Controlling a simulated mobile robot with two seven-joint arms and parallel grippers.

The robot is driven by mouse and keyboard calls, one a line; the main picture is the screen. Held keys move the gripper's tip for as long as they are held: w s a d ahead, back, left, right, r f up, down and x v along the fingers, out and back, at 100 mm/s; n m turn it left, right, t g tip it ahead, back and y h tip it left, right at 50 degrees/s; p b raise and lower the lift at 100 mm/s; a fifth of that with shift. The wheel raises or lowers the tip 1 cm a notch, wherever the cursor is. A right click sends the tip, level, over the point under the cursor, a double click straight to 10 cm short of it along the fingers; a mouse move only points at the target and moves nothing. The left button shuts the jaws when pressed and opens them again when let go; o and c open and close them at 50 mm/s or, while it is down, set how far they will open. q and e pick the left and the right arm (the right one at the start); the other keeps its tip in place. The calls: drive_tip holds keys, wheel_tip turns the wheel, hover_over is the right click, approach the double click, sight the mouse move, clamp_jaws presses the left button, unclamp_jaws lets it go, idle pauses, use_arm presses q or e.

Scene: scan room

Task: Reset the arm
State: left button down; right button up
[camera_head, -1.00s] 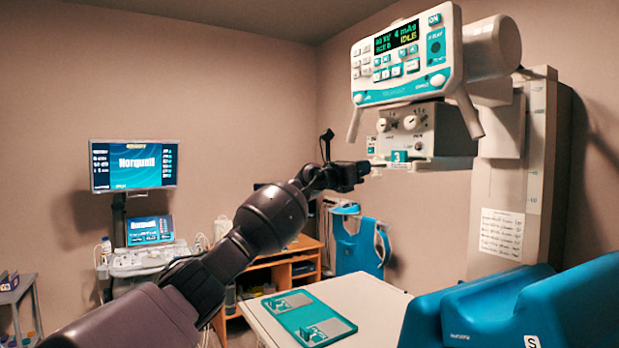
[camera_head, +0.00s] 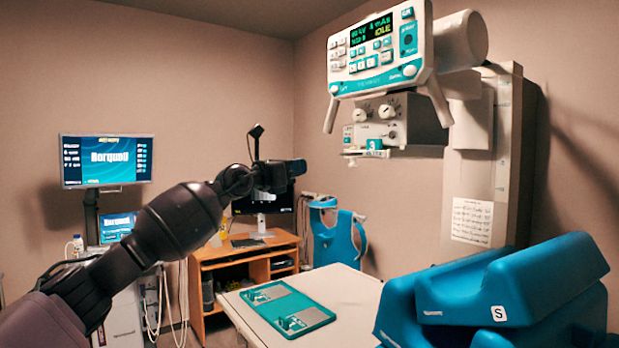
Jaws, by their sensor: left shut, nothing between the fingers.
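My left arm comes in from the lower left, and its left gripper (camera_head: 297,167) is raised in front of the back wall and the desk's dark monitor. It is shut and holds nothing. It points right, towards the X-ray head (camera_head: 392,122), with a clear gap in the picture between them. The X-ray head hangs under a control panel (camera_head: 378,52) whose display reads IDLE. My right gripper is not in view.
A table (camera_head: 350,292) below holds a teal board (camera_head: 288,307). Blue cushions (camera_head: 500,290) fill the lower right. A wooden desk (camera_head: 205,262), a blue apron (camera_head: 336,238) and a screen cart (camera_head: 105,162) stand behind. The upright column (camera_head: 505,150) rises at right.

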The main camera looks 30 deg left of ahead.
use_arm(q)
drive_tip(key=s+d+r+n+t+h, duration=0.2)
drive_tip(key=d+r+n+h, duration=0.1)
drive_tip(key=r+n, duration=0.1)
drive_tip(key=d+f+n, duration=0.4)
drive_tip(key=s+d+f+n+y, duration=0.2)
drive_tip(key=f+n, duration=0.4)
drive_tip(key=f, duration=0.5)
drive_tip(key=s+d+f+n+g+y, duration=0.1)
drive_tip(key=s+d+f+n+y, duration=0.15)
drive_tip(key=f+n, duration=0.65)
drive_tip(key=s+d+f+n+y, duration=0.1)
drive_tip(key=f+n+y, duration=0.25)
drive_tip(key=f, duration=1.05)
drive_tip(key=s+d+f+n+g+y, duration=0.1)
drive_tip(key=s+f+n+g, duration=0.3)
drive_tip(key=s+f, duration=1.2)
drive_tip(key=s+d+f+n+g+y, duration=0.1)
drive_tip(key=s+d+f+n+g, duration=0.2)
drive_tip(key=s+f+n, duration=0.5)
drive_tip(key=s+f+g, duration=0.1)
drive_tip(key=s+f, duration=0.6)
drive_tip(key=s, duration=0.1)
drive_tip(key=shift+s+d+f+n+y, duration=0.2)
drive_tip(key=shift+f+n+y, duration=0.1)
drive_tip(key=shift+f+n, duration=0.05)
